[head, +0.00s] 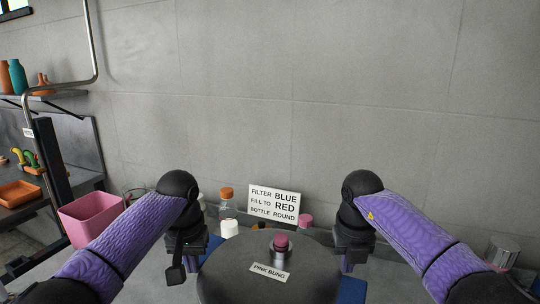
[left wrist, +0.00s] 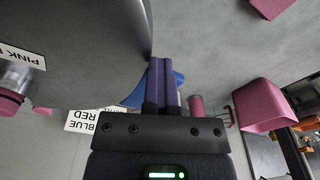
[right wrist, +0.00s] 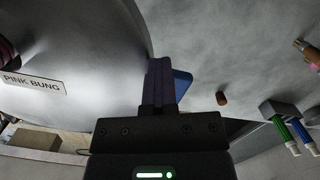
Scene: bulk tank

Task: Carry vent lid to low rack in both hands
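The vent lid (head: 235,270) is a dark grey round lid in front of me at the bottom of the head view. A pink-topped bung (head: 281,243) and a "PINK BUNG" label are on it. Blue parts show at its left and right edges. My left gripper (left wrist: 163,82) has its purple fingers close together at the rim beside a blue part (left wrist: 132,98); they look shut on it. My right gripper (right wrist: 158,80) is likewise at the opposite rim beside a blue part (right wrist: 182,84). The lid's underside is hidden, and I cannot tell what is beneath it.
A sign (head: 274,204), a corked bottle (head: 227,203) and other small containers stand behind the lid, near the grey wall. A pink bin (head: 90,216) is at the left, near a dark bench with an orange tray (head: 18,194). A shelf with bottles is upper left.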

